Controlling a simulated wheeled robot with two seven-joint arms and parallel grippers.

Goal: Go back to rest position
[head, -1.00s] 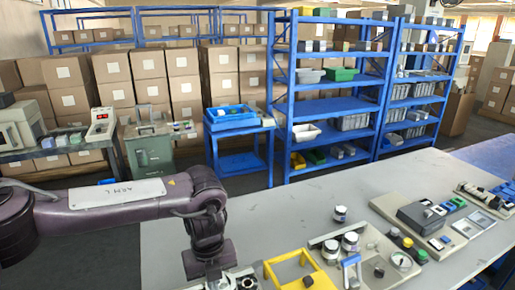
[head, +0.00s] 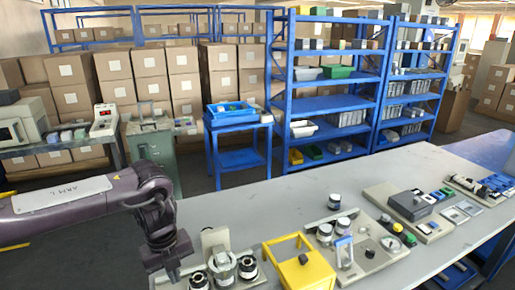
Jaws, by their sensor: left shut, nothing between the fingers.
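My left arm comes in from the left in the head view, and its gripper (head: 174,272) points down at the left end of the grey table (head: 290,205). The gripper's fingers are at the lower edge of its wrist, beside a grey fixture with several round black-and-white pieces (head: 222,268). The gripper is shut with nothing held. My right gripper is not in the view.
A yellow frame block (head: 299,266) stands right of the fixture. Beyond it are a panel with knobs (head: 366,262) and a dark control box (head: 411,206). A blue cart (head: 237,158) and blue shelves (head: 333,103) stand behind the table. The table's far middle is clear.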

